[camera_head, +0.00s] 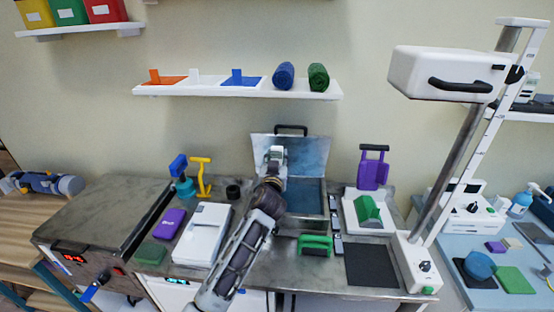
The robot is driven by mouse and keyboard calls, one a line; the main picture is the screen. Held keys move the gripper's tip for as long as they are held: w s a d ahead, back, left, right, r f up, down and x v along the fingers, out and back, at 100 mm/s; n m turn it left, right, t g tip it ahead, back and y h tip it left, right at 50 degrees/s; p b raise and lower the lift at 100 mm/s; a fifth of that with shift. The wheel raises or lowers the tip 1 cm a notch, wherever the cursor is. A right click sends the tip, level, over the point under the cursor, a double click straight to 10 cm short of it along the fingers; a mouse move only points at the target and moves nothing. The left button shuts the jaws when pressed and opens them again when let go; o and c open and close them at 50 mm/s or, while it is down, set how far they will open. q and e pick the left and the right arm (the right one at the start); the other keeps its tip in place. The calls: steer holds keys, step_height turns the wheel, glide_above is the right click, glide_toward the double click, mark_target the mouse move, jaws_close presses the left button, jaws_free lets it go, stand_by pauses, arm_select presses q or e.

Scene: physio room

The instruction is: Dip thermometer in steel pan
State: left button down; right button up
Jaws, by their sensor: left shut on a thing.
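The steel pan (306,217) stands at the middle of the bench, with bluish liquid or a blue-grey inside and its lid (312,155) raised behind it, a black handle on top. My left gripper (277,153) is over the left part of the pan, in front of the lid, its arm coming up from the bottom centre. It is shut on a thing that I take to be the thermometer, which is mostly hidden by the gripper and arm. I cannot tell whether its tip touches the liquid. My right gripper is not in view.
Left of my arm are a white scale-like device (202,236), a purple box (170,223) and a yellow stand (202,176). A tall white post (480,150) stands at right.

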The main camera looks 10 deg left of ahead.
arm_select(q)
steer(key=shift+f+b, duration=0.35)
steer(key=shift+f, duration=0.15)
steer(key=shift+f+b, duration=1.35)
steer(key=shift+f, duration=0.65)
steer(key=shift+f+b, duration=1.45)
steer(key=shift+f, duration=0.05)
steer(key=shift+f+b, duration=0.75)
steer(key=shift+f, duration=0.05)
steer(key=shift+f+b, duration=0.7)
steer(key=shift+f, duration=0.3)
steer(key=shift+f+b, duration=0.15)
steer(key=shift+b, duration=0.2)
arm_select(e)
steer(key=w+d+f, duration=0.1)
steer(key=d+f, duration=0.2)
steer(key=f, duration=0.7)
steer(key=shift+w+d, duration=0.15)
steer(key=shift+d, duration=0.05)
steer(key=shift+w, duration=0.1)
